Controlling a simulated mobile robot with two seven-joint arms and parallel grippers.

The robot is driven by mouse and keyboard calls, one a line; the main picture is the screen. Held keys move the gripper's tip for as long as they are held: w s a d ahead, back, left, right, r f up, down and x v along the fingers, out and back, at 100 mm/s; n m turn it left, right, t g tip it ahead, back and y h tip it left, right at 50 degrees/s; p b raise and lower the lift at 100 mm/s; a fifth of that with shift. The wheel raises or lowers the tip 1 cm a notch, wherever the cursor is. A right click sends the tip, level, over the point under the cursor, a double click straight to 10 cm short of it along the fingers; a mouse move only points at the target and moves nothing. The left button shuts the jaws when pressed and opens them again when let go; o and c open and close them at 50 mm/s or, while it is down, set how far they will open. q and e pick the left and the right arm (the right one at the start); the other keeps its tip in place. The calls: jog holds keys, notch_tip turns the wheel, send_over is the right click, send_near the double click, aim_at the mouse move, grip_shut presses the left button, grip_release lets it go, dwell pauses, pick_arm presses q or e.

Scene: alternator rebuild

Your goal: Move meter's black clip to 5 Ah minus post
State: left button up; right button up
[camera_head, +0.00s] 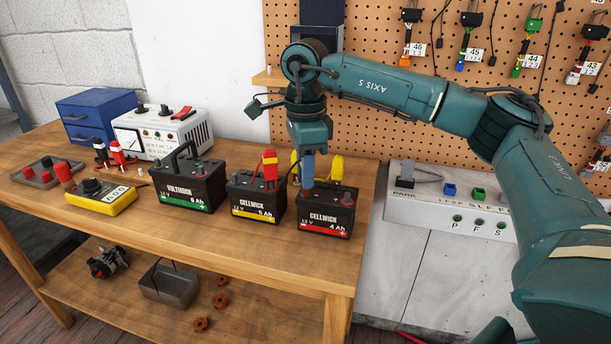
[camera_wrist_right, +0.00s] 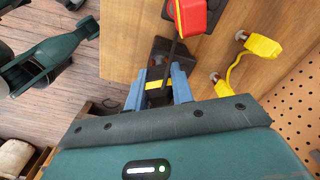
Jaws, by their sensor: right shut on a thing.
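My right gripper (camera_head: 307,188) points down over the left part of the 4 Ah battery (camera_head: 326,215). In the right wrist view its blue fingers (camera_wrist_right: 158,92) are shut on a black clip (camera_wrist_right: 157,85) with a yellow band. Whether the clip touches a post is hidden. The 5 Ah battery (camera_head: 257,200) stands just left of the 4 Ah one. A red clip (camera_head: 270,166) with a yellow band stands upright on its top; a red clip (camera_wrist_right: 190,14) also shows in the wrist view. The yellow meter (camera_head: 104,196) lies at the front left. My left gripper is not visible.
The 6 Ah battery (camera_head: 188,185) stands left of the 5 Ah one. A yellow two-ended lead (camera_wrist_right: 258,50) is close beside the right gripper. A white gauge box (camera_head: 160,133), blue drawers (camera_head: 92,115) and a pegboard (camera_head: 380,50) are behind. Bare tabletop lies in front.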

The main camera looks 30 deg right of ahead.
jog(key=shift+r, duration=0.2)
jog(key=shift+r+p, duration=0.3)
jog(key=shift+p, duration=0.15)
notch_tip(320, 180, up, 3)
jog(key=shift+f+p, duration=0.1)
jog(key=shift+p, duration=1.1)
jog(key=shift+r, duration=0.2)
jog(key=shift+f, duration=0.1)
